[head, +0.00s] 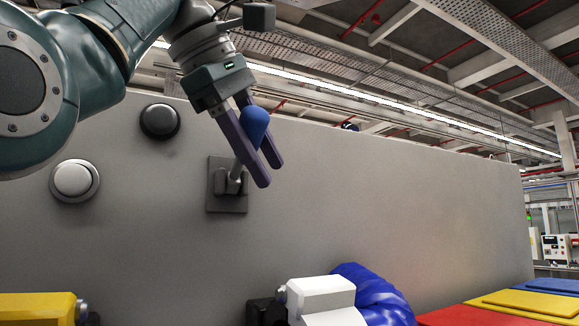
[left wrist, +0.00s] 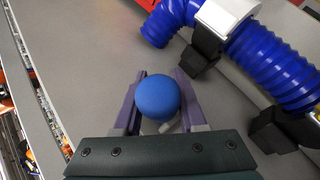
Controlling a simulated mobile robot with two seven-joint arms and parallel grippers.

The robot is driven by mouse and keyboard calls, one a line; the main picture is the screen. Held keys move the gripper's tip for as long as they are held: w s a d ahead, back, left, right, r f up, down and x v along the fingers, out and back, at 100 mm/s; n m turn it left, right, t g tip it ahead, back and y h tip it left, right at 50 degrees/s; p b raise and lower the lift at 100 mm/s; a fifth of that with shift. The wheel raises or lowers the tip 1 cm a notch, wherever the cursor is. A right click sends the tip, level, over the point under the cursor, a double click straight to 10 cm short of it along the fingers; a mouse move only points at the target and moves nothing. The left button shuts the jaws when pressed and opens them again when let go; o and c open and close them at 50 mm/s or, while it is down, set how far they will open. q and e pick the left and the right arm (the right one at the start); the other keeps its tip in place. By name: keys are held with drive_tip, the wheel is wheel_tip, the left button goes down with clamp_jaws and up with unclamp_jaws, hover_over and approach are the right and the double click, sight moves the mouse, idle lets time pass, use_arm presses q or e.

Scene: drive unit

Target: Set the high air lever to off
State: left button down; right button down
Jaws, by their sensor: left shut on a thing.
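The high air lever has a blue knob (head: 254,126) on a light stem, set in a grey base plate (head: 227,203) on the grey panel. The stem points up and leans a little to the right in the head view. My left gripper (head: 268,172) comes from above, with its purple fingers on either side of the knob, shut on it. In the left wrist view the round blue knob (left wrist: 158,97) sits between the two fingers (left wrist: 160,85). Part of the stem is hidden behind the knob there. My right gripper is in neither view.
A black round button (head: 160,121) and a white round button (head: 74,180) are on the panel left of the lever. A blue ribbed hose (head: 372,292) with a white clamp (head: 321,296) is below. A yellow part (head: 38,308) is at lower left. The panel right of the lever is bare.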

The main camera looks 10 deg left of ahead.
use_arm(q)
drive_tip(key=shift+w+a, duration=0.1)
drive_tip(key=shift+c, duration=2.3)
unclamp_jaws()
